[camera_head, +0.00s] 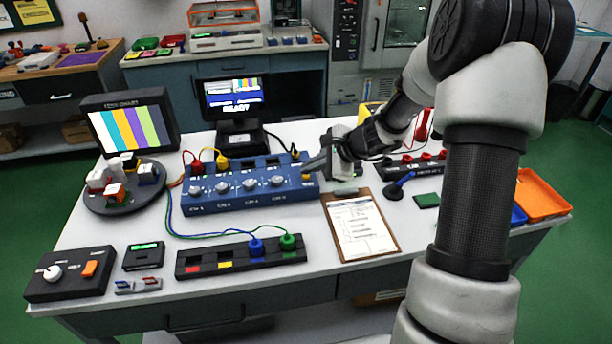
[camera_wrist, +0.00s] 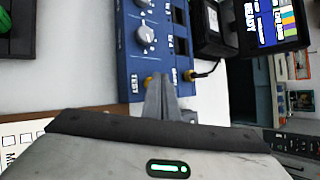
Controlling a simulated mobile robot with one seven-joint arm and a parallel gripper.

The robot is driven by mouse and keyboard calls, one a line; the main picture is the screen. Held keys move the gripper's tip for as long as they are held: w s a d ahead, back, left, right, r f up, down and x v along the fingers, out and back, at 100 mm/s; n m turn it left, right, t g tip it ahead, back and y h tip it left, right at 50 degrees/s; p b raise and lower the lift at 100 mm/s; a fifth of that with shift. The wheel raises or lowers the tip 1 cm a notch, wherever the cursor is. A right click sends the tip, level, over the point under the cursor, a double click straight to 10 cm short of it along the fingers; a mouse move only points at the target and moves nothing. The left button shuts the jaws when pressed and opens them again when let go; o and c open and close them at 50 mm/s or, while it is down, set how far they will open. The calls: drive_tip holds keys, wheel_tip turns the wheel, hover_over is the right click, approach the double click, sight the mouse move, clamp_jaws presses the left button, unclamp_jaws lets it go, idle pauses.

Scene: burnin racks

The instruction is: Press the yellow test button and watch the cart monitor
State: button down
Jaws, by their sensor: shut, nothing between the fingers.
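The blue control box (camera_head: 245,186) has a row of knobs and sits mid-table. A small yellow button (camera_head: 306,177) is at its right end. In the wrist view the yellow button (camera_wrist: 149,80) lies beside the TEST label, partly hidden by my fingers. My gripper (camera_head: 306,166) is shut and empty, its tips over the right end of the box. The fingertips also show in the wrist view (camera_wrist: 162,80), close beside the button; I cannot tell whether they touch it. The monitor (camera_head: 233,97) behind the box shows colour bars and READY; it also appears in the wrist view (camera_wrist: 268,20).
A screen with colour bars (camera_head: 130,130) stands at the left behind a round tray (camera_head: 120,205) of small blocks. A clipboard (camera_head: 360,226) lies right of the box. A black strip with coloured plugs (camera_head: 240,258) lies in front. Cables run around the box.

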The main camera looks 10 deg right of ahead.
drive_tip(key=shift+f+b, duration=0.3)
drive_tip(key=shift+r, duration=0.1)
idle(0.4)
drive_tip(key=shift+r+p, duration=0.6)
drive_tip(key=shift+r, duration=0.2)
drive_tip(key=shift+r+p, duration=1.8)
drive_tip(key=shift+r, duration=0.7)
